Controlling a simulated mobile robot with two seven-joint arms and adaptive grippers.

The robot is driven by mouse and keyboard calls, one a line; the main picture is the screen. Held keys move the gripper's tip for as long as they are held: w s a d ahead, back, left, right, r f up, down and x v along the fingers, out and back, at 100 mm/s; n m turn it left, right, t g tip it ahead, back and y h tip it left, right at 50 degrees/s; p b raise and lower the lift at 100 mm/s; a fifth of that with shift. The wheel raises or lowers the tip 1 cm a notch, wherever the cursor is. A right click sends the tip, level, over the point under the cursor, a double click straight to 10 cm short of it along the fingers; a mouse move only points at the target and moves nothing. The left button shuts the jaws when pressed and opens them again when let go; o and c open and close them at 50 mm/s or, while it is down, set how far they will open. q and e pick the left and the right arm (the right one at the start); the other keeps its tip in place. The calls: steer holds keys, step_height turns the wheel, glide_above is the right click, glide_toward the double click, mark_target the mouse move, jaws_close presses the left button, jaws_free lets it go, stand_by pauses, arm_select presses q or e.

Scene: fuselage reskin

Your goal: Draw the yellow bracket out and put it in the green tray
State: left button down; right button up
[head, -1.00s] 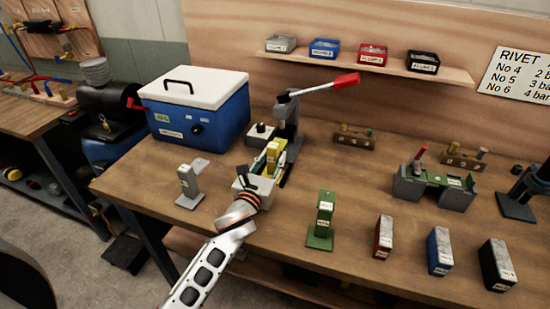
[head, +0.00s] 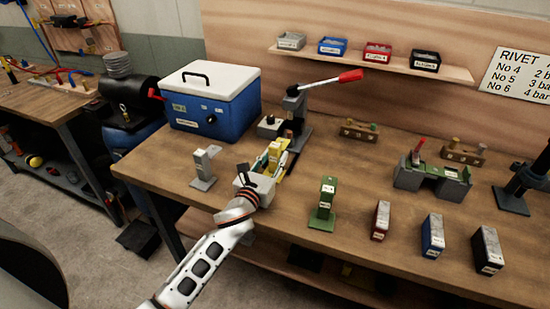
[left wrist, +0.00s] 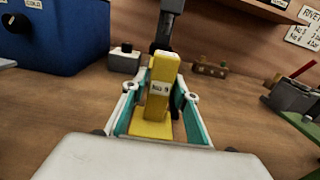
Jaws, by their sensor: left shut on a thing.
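The yellow bracket (head: 273,152) is a tall block on a flat yellow foot, with a white label. It stands between the fingers of my left gripper (head: 268,163), in front of the lever press (head: 295,110). In the left wrist view, the teal-and-white fingers are on both sides of the bracket (left wrist: 158,95), so the left gripper is shut on it. I cannot tell whether its foot still touches the press or bench. I cannot clearly make out a green tray; a grey fixture with a green bed (head: 440,178) stands at the right. My right gripper is not in view.
A blue cooler (head: 205,118) stands at the back left. A grey labelled stand (head: 203,168) is left of my gripper, and a green one (head: 323,203) is to the right. Red, blue and black blocks line the front right. Bare bench (head: 355,165) lies between.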

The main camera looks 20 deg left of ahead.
arm_select(q)
steer(key=c, duration=1.5)
jaws_free()
steer(key=shift+s, duration=0.1)
steer(key=s, duration=1.1)
steer(key=shift+s+a, duration=0.25)
steer(key=shift+s, duration=0.15)
